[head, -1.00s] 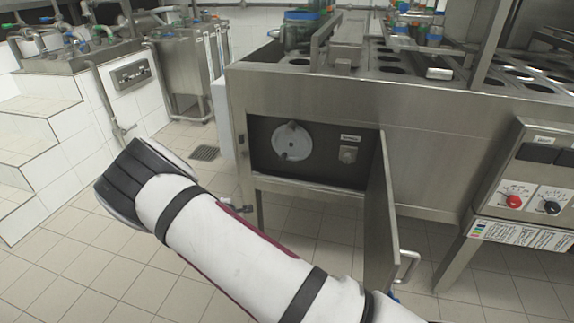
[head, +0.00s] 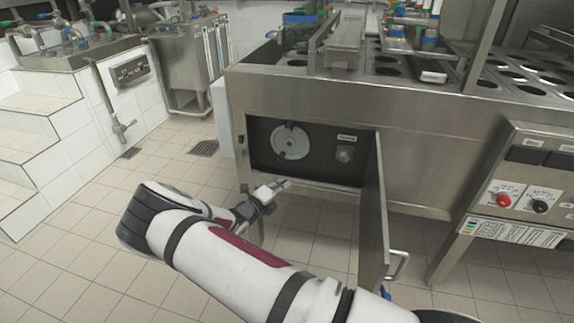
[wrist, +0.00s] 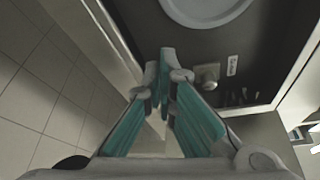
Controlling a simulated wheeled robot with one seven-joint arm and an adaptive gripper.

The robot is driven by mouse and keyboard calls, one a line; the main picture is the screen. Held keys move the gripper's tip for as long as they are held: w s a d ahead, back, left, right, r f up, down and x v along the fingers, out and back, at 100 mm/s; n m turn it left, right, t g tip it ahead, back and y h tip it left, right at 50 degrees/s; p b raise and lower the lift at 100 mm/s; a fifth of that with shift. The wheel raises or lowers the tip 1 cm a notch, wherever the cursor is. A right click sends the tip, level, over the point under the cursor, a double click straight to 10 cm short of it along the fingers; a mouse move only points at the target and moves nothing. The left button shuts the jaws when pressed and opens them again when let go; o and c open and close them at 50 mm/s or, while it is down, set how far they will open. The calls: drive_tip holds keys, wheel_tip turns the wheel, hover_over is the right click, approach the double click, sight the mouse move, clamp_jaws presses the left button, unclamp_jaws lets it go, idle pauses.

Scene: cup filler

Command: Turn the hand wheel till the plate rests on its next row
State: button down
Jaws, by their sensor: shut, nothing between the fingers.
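The hand wheel (head: 290,142) is a pale grey disc with darker lugs near its rim, set in a dark recess in the front of the steel machine. Part of it shows at the top of the wrist view (wrist: 205,4). My gripper (head: 284,183) is below the wheel, near the lower edge of the recess, and apart from it. In the wrist view my gripper (wrist: 167,62) is shut, its fingertips together and empty. The plate (head: 470,76) with rows of round holes is on top of the machine. I cannot tell which row it rests on.
A grey knob (head: 344,154) with a small label sits right of the wheel. The open cabinet door (head: 374,225) sticks out on the right of the recess. A control panel (head: 522,185) with red and black knobs is further right. Tiled floor (head: 75,265) is clear at left.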

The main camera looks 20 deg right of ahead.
sight(292, 159)
drive_tip(key=shift+t, duration=0.3)
drive_tip(key=x, duration=0.3)
drive_tip(key=b+x, duration=0.1)
drive_tip(key=x, duration=0.2)
drive_tip(key=b+x, duration=0.1)
drive_tip(key=x, duration=0.2)
drive_tip(key=shift+w+d+r, duration=0.2)
drive_tip(key=shift+w, duration=0.15)
drive_tip(key=shift+w+a+r+b, duration=0.3)
drive_tip(key=shift+w+a+b, duration=0.25)
drive_tip(key=shift+w+a, duration=0.25)
drive_tip(key=shift+w+a+r, duration=0.3)
drive_tip(key=shift+w+a, duration=0.15)
drive_tip(key=shift+a, duration=0.15)
drive_tip(key=shift+w+a+r+b, duration=0.1)
drive_tip(key=shift+w+a+b, duration=0.25)
drive_tip(key=shift+a, duration=0.1)
